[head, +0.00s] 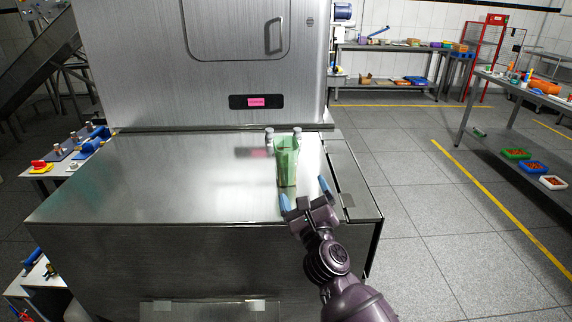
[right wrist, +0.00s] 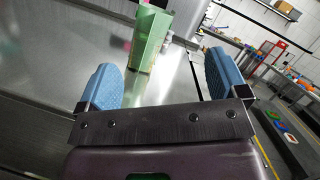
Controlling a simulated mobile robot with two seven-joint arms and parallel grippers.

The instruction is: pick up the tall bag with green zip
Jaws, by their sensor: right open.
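The tall bag (head: 287,163) is pale green and stands upright on the steel table, towards its right side. It also shows in the right wrist view (right wrist: 150,38), beyond my fingertips and between them. I cannot make out the zip clearly. My right gripper (head: 305,191) is open and empty, in front of the bag on the near side, with its blue fingers spread. In the right wrist view both blue fingers (right wrist: 163,82) stand apart with a gap between them and the bag. My left gripper is not in view.
The steel table (head: 150,185) is mostly bare. Small grey-capped items (head: 269,133) stand behind the bag. A large steel machine (head: 200,60) rises at the table's back. A side bench (head: 65,152) with tools is at left. The grey floor is clear at right.

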